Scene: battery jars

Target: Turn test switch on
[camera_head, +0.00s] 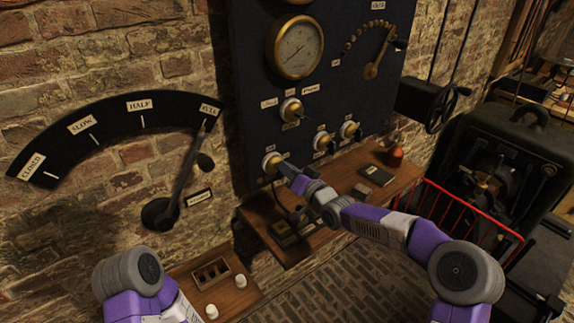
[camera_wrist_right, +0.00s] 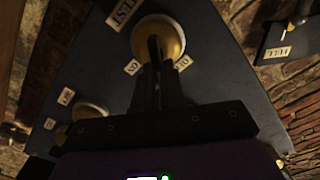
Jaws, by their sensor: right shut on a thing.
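The test switch (camera_head: 270,160) is a round brass-rimmed knob at the lower left of the dark panel. My right gripper (camera_head: 284,172) reaches it from the right in the head view. In the right wrist view the brass switch base (camera_wrist_right: 173,34) is next to a label reading TEST (camera_wrist_right: 122,14), with two small labels beside it. The fingers (camera_wrist_right: 157,66) are shut on the switch lever, which they mostly hide, so its exact angle cannot be told. My left arm shows at the lower left, but its gripper is out of view.
Other switches (camera_head: 290,110) and a round gauge (camera_head: 295,47) are on the panel. A lever dial (camera_head: 120,105) hangs on the brick wall at left. A red rack (camera_head: 465,215) stands at right.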

